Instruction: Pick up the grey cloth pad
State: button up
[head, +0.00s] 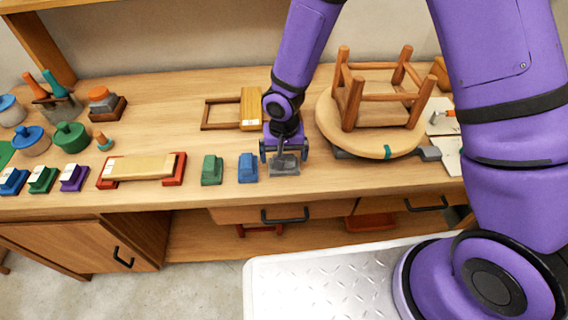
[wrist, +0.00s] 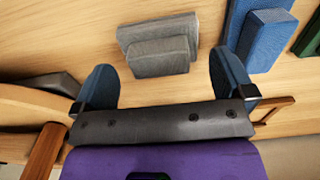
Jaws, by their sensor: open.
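The grey cloth pad (head: 290,187) lies on the wooden bench near its front edge, right of a blue block. In the wrist view the pad (wrist: 160,52) shows as a smaller grey slab on a wider one, lying flat between and beyond the fingers. My gripper (head: 283,150) points down just above and behind the pad, with its fingers spread. In the wrist view the gripper (wrist: 163,75) has a blue-grey finger on each side, apart from the pad, and nothing between them is held. The gripper partly covers the pad in the head view.
The blue block (head: 248,168) and a green block (head: 212,170) stand left of the pad. An upturned round stool (head: 330,122) stands close on the right. A wooden frame (head: 220,113) lies behind. Bare bench top lies around the pad's left and front.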

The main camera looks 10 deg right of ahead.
jog(key=shift+f, duration=1.5)
jog(key=c, duration=0.7)
jog(key=shift+c, duration=0.2)
jog(key=shift+r, duration=0.15)
